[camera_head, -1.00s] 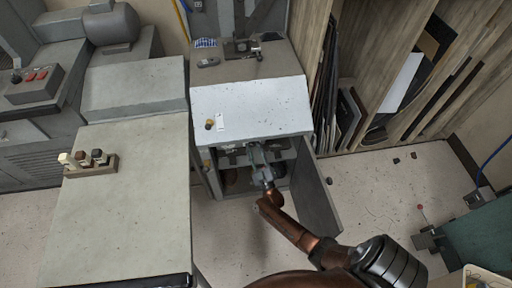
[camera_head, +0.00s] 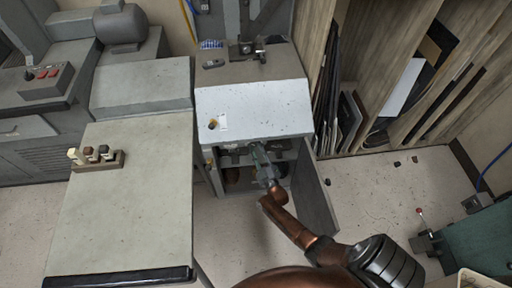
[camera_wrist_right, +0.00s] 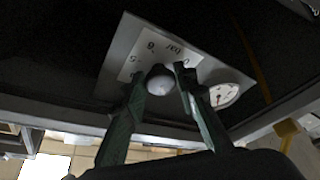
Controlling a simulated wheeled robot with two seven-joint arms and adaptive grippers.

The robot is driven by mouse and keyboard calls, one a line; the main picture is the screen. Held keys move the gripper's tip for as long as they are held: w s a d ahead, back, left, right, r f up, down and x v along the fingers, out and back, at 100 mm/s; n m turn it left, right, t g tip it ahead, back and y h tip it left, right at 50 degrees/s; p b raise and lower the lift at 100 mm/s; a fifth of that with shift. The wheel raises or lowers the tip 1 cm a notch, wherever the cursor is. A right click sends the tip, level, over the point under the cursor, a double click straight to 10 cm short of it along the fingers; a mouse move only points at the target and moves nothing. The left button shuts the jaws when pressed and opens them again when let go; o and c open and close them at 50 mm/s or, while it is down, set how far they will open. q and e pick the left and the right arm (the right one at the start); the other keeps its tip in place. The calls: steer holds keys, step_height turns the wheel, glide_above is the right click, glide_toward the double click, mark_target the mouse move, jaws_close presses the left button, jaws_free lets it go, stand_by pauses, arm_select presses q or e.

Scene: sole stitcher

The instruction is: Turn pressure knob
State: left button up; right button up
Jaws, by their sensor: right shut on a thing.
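The pressure knob (camera_wrist_right: 160,80) is a round, light grey knob on a pale plate (camera_wrist_right: 125,62) with printed numbers and the word "bar". A small white round gauge (camera_wrist_right: 223,96) sits to its right. My right gripper (camera_wrist_right: 162,82) has its two green-grey fingertips on either side of the knob, shut on it. In the head view, my right gripper (camera_head: 262,160) reaches into the open front of the grey machine cabinet (camera_head: 254,106), below its sloped top. The knob is hidden there. My left gripper is not in view.
An open cabinet door (camera_head: 315,188) stands just right of my right arm. A grey table (camera_head: 130,205) at left holds a small rack (camera_head: 97,161) with several stamps. Shelves with upright sheets (camera_head: 350,118) stand at right. The floor (camera_head: 370,205) between has free room.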

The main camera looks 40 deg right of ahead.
steer(key=o, duration=1.1)
steer(key=v, duration=1.2)
steer(key=shift+a, duration=0.1)
steer(key=shift+f, duration=0.15)
